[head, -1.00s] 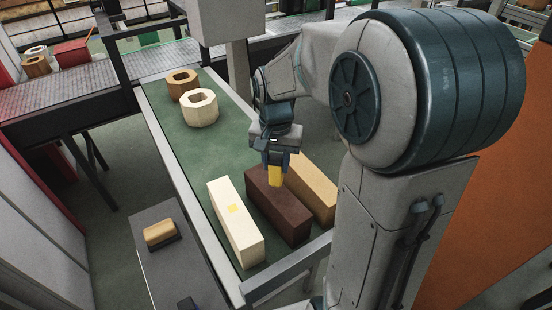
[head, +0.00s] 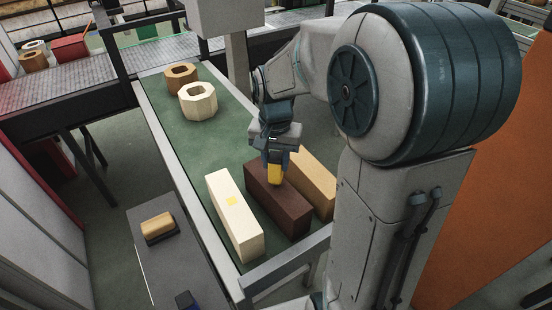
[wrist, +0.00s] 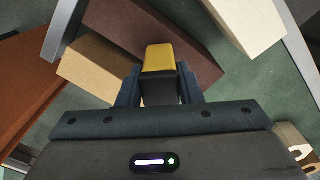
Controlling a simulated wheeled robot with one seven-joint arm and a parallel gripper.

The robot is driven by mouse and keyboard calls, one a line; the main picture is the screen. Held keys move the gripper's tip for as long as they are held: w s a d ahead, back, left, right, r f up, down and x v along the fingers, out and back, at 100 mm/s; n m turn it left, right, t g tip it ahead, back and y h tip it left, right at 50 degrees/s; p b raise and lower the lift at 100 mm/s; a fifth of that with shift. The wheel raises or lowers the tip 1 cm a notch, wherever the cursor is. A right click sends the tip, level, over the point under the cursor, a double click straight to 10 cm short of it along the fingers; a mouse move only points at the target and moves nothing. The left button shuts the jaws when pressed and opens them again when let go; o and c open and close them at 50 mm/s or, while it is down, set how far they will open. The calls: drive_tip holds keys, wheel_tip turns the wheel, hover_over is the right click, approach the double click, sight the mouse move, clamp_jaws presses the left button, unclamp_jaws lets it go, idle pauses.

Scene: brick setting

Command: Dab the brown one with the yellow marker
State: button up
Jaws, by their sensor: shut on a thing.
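My gripper (head: 274,165) is shut on the yellow marker (head: 275,174), a stubby block with a dark lower body in the wrist view (wrist: 160,62). The marker's yellow end is at the top of the brown block (head: 277,203); I cannot tell whether it touches. The brown block is a long dark bar lying on the green surface, and it also shows in the wrist view (wrist: 125,28). No yellow mark shows on its visible faces. A cream block (head: 234,222) with a yellow patch on top lies to its left. A tan block (head: 313,183) lies to its right.
Two hollow octagonal pieces, one cream (head: 198,104) and one tan (head: 181,75), stand farther back on the green conveyor (head: 185,145). A grey side table (head: 160,270) holds a tan-topped block (head: 158,227). Metal rails edge the conveyor.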

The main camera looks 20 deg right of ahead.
drive_tip(key=shift+f+b, duration=0.45)
drive_tip(key=shift+f, duration=0.15)
idle(1.1)
drive_tip(key=shift+r, duration=0.15)
drive_tip(key=shift+r+p, duration=2.7)
drive_tip(key=shift+r, duration=0.75)
